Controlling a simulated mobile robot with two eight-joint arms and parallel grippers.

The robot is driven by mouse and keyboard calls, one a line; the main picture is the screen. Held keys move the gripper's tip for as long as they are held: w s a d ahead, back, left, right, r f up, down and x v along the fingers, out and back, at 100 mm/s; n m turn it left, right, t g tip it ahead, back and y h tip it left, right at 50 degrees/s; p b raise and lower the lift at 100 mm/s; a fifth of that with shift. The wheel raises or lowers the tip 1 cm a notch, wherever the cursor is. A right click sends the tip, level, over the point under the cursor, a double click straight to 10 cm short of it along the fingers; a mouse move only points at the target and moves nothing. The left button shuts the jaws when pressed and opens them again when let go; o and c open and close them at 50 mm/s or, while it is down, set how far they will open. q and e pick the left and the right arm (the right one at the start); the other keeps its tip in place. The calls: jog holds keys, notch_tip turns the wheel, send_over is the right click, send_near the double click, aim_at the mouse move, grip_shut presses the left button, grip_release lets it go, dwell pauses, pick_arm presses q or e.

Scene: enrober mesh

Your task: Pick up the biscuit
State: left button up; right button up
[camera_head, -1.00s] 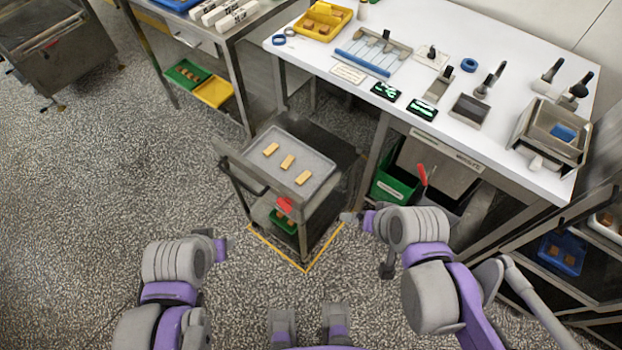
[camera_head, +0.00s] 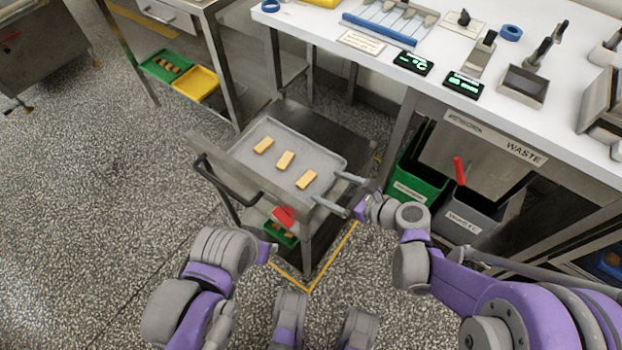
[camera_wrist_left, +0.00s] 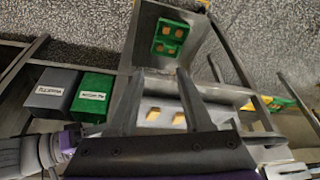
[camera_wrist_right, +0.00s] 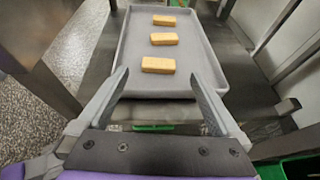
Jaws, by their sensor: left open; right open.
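Three pale rectangular biscuits lie spaced in a row on a grey tray (camera_head: 318,153) on top of a metal cart. In the head view they are the left biscuit (camera_head: 263,145), the middle one (camera_head: 285,160) and the right one (camera_head: 306,179). My right gripper (camera_head: 327,187) is open and empty at the tray's right edge. In the right wrist view the nearest biscuit (camera_wrist_right: 158,65) appears between and beyond the fingertips (camera_wrist_right: 159,74). My left gripper is open in the left wrist view (camera_wrist_left: 160,72); two biscuits (camera_wrist_left: 152,114) partly show behind its fingers. Its fingers are unclear in the head view.
A dark cart handle (camera_head: 225,185) stands at the left, and a red part (camera_head: 284,216) at the front. A green bin (camera_head: 415,180) and waste unit (camera_head: 490,155) sit under the white worktable (camera_head: 400,25) at right. Floor is clear at left.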

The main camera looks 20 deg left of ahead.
aim_at(307, 179)
jog(key=x, duration=0.2)
jog(key=shift+w+a+f, duration=0.1)
jog(key=shift+a+f, duration=0.1)
jog(key=shift+a, duration=0.05)
jog(key=b+x, duration=0.1)
jog(key=x, duration=0.1)
jog(key=f+b+x, duration=0.1)
jog(key=x, duration=0.2)
jog(key=shift+d+r, duration=0.1)
jog(key=c, duration=0.9)
